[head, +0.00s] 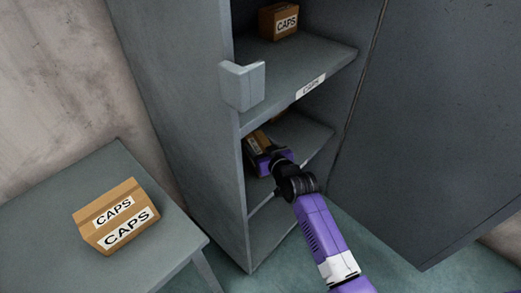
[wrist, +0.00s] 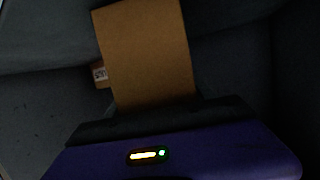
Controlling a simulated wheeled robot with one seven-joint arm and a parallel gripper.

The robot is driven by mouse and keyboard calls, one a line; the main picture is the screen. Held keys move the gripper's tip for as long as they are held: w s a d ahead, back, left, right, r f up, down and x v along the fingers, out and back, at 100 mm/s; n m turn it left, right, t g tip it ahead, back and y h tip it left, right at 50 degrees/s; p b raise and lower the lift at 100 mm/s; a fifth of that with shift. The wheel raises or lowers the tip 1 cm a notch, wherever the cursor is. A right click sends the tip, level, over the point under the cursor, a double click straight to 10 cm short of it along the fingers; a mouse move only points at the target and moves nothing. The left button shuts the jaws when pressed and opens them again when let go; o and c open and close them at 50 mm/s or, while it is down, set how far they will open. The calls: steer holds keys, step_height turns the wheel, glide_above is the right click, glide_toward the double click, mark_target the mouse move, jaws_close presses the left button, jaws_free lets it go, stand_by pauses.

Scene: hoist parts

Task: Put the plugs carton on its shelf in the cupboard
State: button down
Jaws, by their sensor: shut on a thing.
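My gripper (head: 268,160) is inside the cupboard (head: 205,130), at the shelf (head: 308,133) below the one with a label on its front edge. It is shut on a brown carton (head: 256,141), taken as the plugs carton; its lettering cannot be read here. In the wrist view the held carton (wrist: 148,52) shows a plain brown face beyond my dark jaws (wrist: 160,115). Whether it touches the shelf is hidden. Another small brown carton (wrist: 101,76) with a white label shows partly behind it.
A caps carton (head: 279,22) stands on the labelled shelf (head: 300,65) above. Another caps carton (head: 116,215) sits on the grey table (head: 165,255) at left. The cupboard door (head: 420,120) stands open at right. A grey handle block (head: 242,86) juts out near the left edge.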

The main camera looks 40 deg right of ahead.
steer(key=shift+f, duration=0.25)
steer(key=shift+f, duration=0.2)
steer(key=shift+c, duration=1.9)
jaws_free()
